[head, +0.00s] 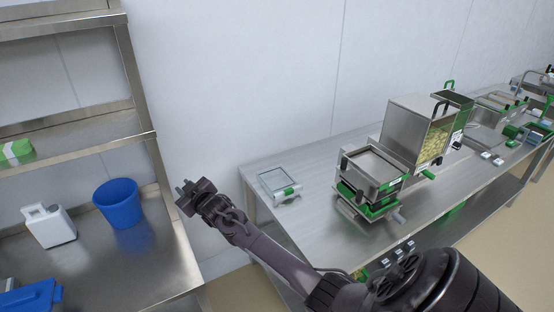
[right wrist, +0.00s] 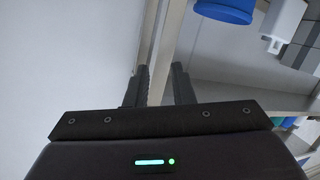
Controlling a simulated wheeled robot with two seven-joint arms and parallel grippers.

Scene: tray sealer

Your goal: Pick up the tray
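No tray stands out clearly. A flat, square, pale piece with a green front part (head: 279,184) lies on the left end of the steel table, and I cannot tell if it is a tray. The tray sealer (head: 372,170), a steel box with green parts, stands to its right; whatever is inside is hard to make out. My right gripper (head: 183,190) is in the air left of the table, away from everything. In the right wrist view, its two fingers (right wrist: 160,83) stand apart with nothing between them. My left gripper is not in view.
A steel hopper with yellowish contents (head: 417,130) stands behind the sealer. On the left, a steel shelf unit (head: 150,262) holds a blue bucket (head: 122,203), a white jug (head: 48,226) and a green-and-white pack (head: 16,151). The table's front left is clear.

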